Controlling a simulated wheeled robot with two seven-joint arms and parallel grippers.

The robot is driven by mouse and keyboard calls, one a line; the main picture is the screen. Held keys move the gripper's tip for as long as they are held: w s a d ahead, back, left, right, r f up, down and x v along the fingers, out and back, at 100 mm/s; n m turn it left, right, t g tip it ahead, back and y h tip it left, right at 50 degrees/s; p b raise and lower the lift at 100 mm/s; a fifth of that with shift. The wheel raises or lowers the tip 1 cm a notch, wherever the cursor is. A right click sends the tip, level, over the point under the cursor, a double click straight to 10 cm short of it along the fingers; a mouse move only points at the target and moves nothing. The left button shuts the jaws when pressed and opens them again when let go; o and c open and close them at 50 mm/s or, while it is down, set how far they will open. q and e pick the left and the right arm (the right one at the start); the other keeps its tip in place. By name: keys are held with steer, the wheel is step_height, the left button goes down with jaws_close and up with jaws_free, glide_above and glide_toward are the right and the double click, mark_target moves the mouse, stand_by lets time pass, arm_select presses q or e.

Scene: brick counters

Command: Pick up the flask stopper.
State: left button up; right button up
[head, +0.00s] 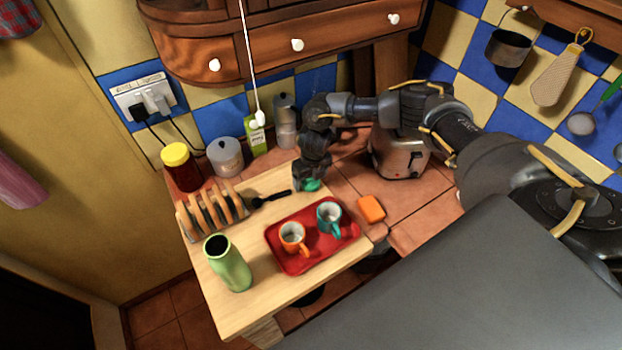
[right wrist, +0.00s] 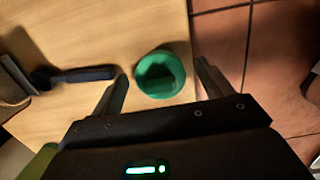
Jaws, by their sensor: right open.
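The flask stopper is a small green round cap with a dark hollow or shaded middle. In the head view the stopper (head: 313,185) sits at the wooden board's back edge, partly hidden under my right gripper (head: 309,178). In the right wrist view the stopper (right wrist: 161,92) lies in line between the two fingertips of my open right gripper (right wrist: 161,74), with a gap on each side. The gripper points down over it and holds nothing. The green flask (head: 229,265) stands upright with an open dark mouth at the board's front left. My left gripper is not in view.
A red tray (head: 292,263) with an orange mug (head: 293,238) and a teal mug (head: 329,218) is in front. A black utensil (head: 268,198) and a toast rack (head: 213,211) lie left. An orange sponge (head: 371,208) and a toaster (head: 398,157) are right; a moka pot (head: 286,122) stands behind.

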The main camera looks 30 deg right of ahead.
steer(key=shift+w+f, duration=0.15)
steer(key=shift+f, duration=0.4)
steer(key=shift+r, duration=0.1)
steer(key=shift+c, duration=1.2)
steer(key=c, duration=0.8)
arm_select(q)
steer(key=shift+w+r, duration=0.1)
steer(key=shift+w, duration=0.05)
arm_select(e)
steer(key=shift+r, duration=0.1)
